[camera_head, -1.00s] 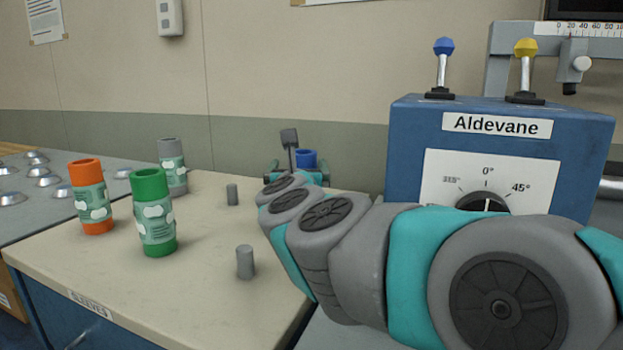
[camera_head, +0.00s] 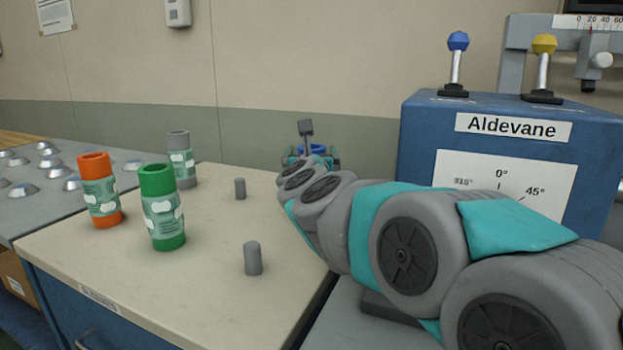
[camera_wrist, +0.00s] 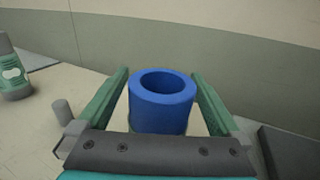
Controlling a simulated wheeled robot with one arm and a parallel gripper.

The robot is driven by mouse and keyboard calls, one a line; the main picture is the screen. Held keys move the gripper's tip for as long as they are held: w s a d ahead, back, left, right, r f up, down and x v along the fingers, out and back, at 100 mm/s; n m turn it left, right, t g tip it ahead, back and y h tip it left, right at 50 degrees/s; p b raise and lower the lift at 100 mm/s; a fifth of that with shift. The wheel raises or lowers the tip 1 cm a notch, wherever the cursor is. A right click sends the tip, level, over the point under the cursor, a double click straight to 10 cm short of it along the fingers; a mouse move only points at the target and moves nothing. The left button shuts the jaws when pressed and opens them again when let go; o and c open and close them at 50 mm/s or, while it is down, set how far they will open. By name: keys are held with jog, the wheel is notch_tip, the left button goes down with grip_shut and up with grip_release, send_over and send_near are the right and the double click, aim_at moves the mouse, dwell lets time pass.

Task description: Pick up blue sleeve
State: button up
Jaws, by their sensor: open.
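The blue sleeve (camera_wrist: 161,110) stands upright on the bench top in the wrist view, its round open top facing up. In the head view only its upper rim (camera_head: 318,148) shows behind my arm. My gripper (camera_wrist: 160,88) is open, with one green finger on each side of the sleeve. A narrow gap shows between the sleeve and each finger, so the fingers appear not to touch it. The sleeve's lower part is partly hidden by the gripper body in the wrist view.
Green (camera_head: 162,208), orange (camera_head: 100,190) and grey (camera_head: 181,160) sleeves stand on the left of the bench top (camera_head: 110,255). Two short grey pegs (camera_head: 253,258) (camera_head: 240,189) rise between them and my arm. A blue Aldevane control box (camera_head: 425,140) stands right. The wall is close behind the blue sleeve.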

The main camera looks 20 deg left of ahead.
jog(key=shift+w, duration=0.3)
jog(key=shift+c, duration=0.2)
grip_shut()
dwell(0.4)
